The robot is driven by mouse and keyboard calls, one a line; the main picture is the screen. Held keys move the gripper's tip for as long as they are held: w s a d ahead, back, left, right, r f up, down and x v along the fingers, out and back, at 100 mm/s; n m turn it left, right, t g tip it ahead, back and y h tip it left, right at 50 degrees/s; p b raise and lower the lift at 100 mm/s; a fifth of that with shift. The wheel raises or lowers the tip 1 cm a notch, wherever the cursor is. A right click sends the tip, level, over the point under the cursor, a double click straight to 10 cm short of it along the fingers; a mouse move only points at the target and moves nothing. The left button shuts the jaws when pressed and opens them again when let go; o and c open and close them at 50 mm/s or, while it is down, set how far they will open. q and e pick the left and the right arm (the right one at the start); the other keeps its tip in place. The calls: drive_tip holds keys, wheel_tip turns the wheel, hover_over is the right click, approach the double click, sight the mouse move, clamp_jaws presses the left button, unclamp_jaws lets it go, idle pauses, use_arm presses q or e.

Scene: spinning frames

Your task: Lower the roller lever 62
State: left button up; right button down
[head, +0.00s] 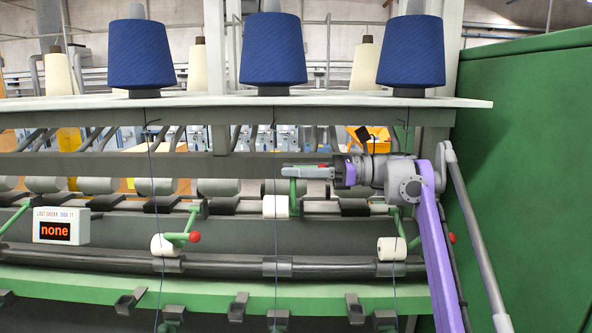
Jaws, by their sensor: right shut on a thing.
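A green roller lever (294,197) stands raised at the middle of the machine, beside a white roller (275,206). I see no number on it. My right gripper (300,172) reaches in from the right and is shut on the upper part of this lever. A bit of red knob shows just above the fingers; the rest is hidden behind them. My left gripper is not in view.
Another green lever with a red knob (195,237) sits lower at left; a third lever is partly behind my right arm. Blue yarn cones (273,50) stand on the shelf above, with threads hanging down. A display (61,227) reads "none". A green cabinet (530,180) closes the right side.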

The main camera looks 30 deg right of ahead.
sight(295, 205)
idle(0.5)
drive_tip(key=shift+s+a+f+n, duration=0.15)
drive_tip(key=shift+s+f+n, duration=0.15)
drive_tip(key=shift+f, duration=0.05)
drive_tip(key=s+f+n, duration=0.1)
drive_tip(key=s+a+f+n+b, duration=0.1)
drive_tip(key=f+n, duration=0.1)
drive_tip(key=s+a+f+n, duration=0.1)
drive_tip(key=s+f, duration=0.1)
drive_tip(key=shift+a+n+b, duration=0.25)
drive_tip(key=shift+n+b, duration=0.05)
drive_tip(key=shift+b, duration=0.05)
drive_tip(key=shift+s+a+f, duration=0.1)
drive_tip(key=shift+s+f, duration=0.05)
drive_tip(key=shift+f, duration=0.15)
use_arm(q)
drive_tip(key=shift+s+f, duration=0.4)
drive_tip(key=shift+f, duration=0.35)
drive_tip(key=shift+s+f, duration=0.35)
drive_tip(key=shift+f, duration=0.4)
use_arm(e)
drive_tip(key=shift+s+a+f, duration=0.1)
drive_tip(key=shift+s+f, duration=0.1)
drive_tip(key=shift+f, duration=0.25)
drive_tip(key=shift+s+a+f, duration=0.1)
drive_tip(key=shift+s+f, duration=0.05)
drive_tip(key=shift+f, duration=0.25)
